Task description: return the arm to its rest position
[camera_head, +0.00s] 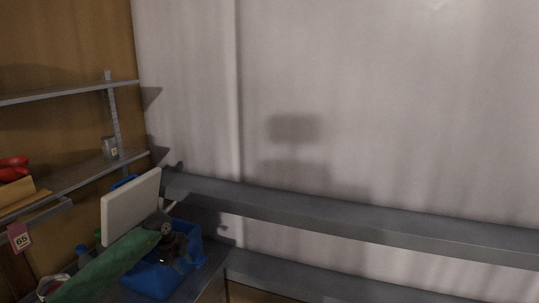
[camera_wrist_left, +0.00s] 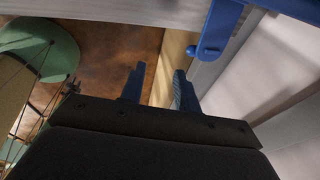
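My left gripper (camera_head: 180,256) shows as a dark shape in front of a blue crate (camera_head: 150,279) at the lower left of the head view. In the left wrist view its two blue fingers (camera_wrist_left: 157,82) stand apart with nothing between them. A brown surface and a pale edge lie beyond the fingers. I cannot tell from the head view whether the gripper touches the crate. My right gripper is in neither view.
A white panel (camera_head: 130,206) stands close to the gripper. A long grey rail (camera_head: 350,218) runs along the pale wall. A blue bracket (camera_wrist_left: 215,35) is close beyond the fingers.

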